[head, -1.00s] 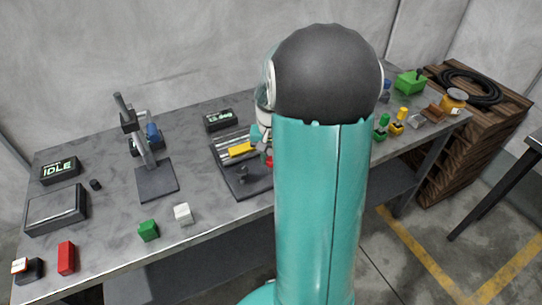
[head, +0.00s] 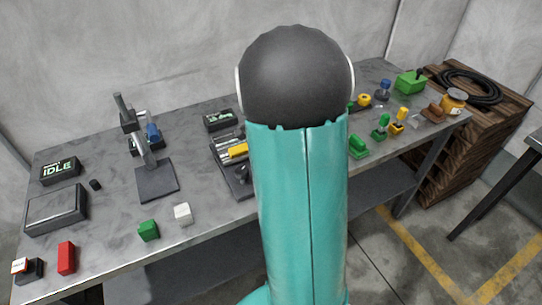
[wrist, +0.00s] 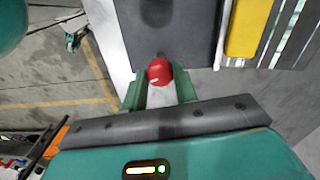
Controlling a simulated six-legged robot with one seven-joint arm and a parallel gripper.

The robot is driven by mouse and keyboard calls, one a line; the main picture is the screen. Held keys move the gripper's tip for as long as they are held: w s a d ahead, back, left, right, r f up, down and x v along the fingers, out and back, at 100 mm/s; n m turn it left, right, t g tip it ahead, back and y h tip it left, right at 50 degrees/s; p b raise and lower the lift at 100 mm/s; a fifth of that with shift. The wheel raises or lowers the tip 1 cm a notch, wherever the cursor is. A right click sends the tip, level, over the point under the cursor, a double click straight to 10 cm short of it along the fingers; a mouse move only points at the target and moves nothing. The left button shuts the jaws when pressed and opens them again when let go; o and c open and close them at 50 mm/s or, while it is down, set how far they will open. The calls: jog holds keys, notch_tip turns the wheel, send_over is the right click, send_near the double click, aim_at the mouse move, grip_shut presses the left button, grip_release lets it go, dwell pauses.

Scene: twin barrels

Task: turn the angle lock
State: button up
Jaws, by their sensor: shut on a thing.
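In the wrist view a round red knob (wrist: 159,71), which looks like the angle lock, sits at the near edge of a dark grey plate (wrist: 170,30). My gripper (wrist: 160,82) has its two green fingers on either side of the knob and is shut on it. A short white mark shows on the knob. In the head view my arm hides the gripper and the knob. The left part of the dark fixture (head: 222,165) shows beside my arm, with a yellow block (head: 238,150) on it. The yellow block also shows in the wrist view (wrist: 248,25).
A small display box (head: 219,120) stands behind the fixture. A stand with a dark base (head: 156,181), a white cube (head: 183,213) and a green cube (head: 148,230) are to the left. Several coloured items, including a green block (head: 358,147), stand to the right. The bench front edge is close.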

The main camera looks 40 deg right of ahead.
jog(key=shift+m, duration=1.6)
jog(key=o, duration=1)
notch_tip(320, 180, up, 14)
jog(key=shift+f, duration=0.1)
